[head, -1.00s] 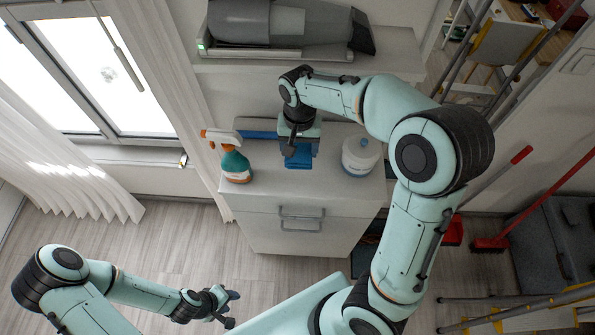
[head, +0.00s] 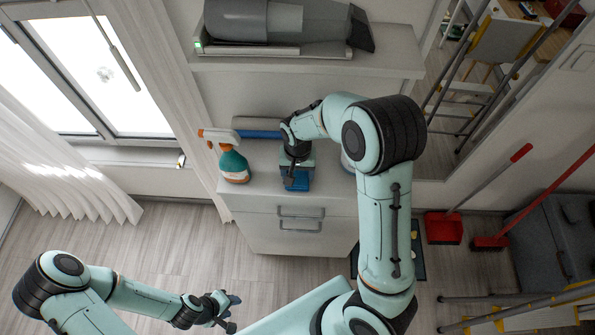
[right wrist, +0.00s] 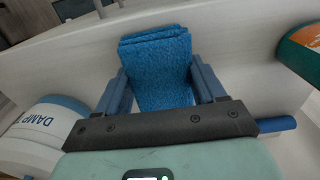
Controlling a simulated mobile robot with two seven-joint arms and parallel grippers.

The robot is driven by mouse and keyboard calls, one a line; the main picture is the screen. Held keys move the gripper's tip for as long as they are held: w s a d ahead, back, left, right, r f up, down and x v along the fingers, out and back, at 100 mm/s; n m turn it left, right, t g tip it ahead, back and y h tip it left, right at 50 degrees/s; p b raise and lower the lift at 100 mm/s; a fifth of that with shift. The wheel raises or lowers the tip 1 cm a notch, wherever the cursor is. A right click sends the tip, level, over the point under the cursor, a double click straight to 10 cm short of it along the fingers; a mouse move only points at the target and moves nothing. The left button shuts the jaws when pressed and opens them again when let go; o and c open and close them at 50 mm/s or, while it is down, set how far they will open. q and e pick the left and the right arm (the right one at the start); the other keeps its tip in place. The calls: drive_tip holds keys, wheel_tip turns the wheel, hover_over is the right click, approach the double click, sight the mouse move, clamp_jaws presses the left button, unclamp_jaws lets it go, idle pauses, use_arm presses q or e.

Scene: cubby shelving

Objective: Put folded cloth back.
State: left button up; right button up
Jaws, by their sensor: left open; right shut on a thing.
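The folded blue cloth (right wrist: 158,75) is between the two fingers of my right gripper (right wrist: 163,88), which is shut on it. In the head view, the cloth (head: 296,183) and right gripper (head: 297,172) are over the front part of the white cabinet top (head: 262,190), between the spray bottle and a mostly hidden white tub. I cannot tell whether the cloth touches the top. My left gripper (head: 222,310) is open and empty, low at the front, away from the cabinet.
The orange-and-teal spray bottle (head: 234,166) stands left of the cloth. The white tub marked DAMP (right wrist: 45,122) stands on its other side. A blue roll (head: 260,134) lies behind. A shelf (head: 385,65) with a grey vacuum (head: 275,22) overhangs the back.

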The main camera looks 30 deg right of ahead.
sight(298, 174)
use_arm(q)
drive_tip(key=shift+f, duration=0.1)
use_arm(e)
drive_tip(key=shift+f, duration=0.1)
drive_tip(key=o, duration=0.6)
drive_tip(key=shift+f, duration=0.1)
drive_tip(key=o, duration=0.4)
use_arm(q)
drive_tip(key=shift+s, duration=0.15)
use_arm(e)
drive_tip(key=shift+w+r, duration=0.1)
drive_tip(key=shift+r, duration=0.1)
use_arm(q)
drive_tip(key=shift+w+r+p, duration=0.4)
drive_tip(key=shift+w+r, duration=0.25)
drive_tip(key=shift+w, duration=0.15)
use_arm(e)
wheel_tip(298, 174, up, 12)
